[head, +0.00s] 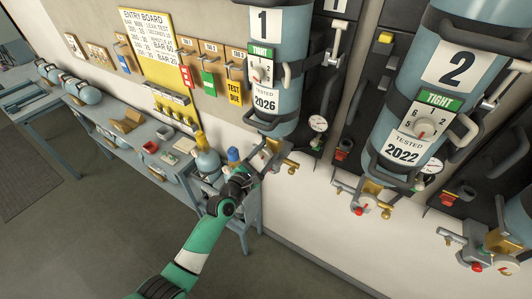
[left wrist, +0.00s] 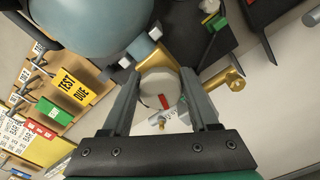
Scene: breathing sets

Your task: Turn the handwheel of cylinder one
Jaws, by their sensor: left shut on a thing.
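Cylinder one (head: 289,62) is a blue bottle on the wall with a "1" label, a TIGHT dial and a "TESTED 2026" tag. Its lower end also shows in the left wrist view (left wrist: 90,25). Its brass valve (head: 287,166) is below it. My left gripper (head: 262,160) is at this valve. In the left wrist view, the pale round handwheel (left wrist: 158,86) with a red mark lies between my two fingers. The fingers are shut on it from both sides. In the head view the gripper mostly hides the handwheel. My right gripper is not in view.
Cylinder two (head: 455,66) hangs to the right, its valve (head: 366,201) low on the wall. A gauge (head: 318,124) is beside cylinder one. A blue bench (head: 122,150) with small items stands at the left, below the yellow entry board (head: 152,45). The floor in front is clear.

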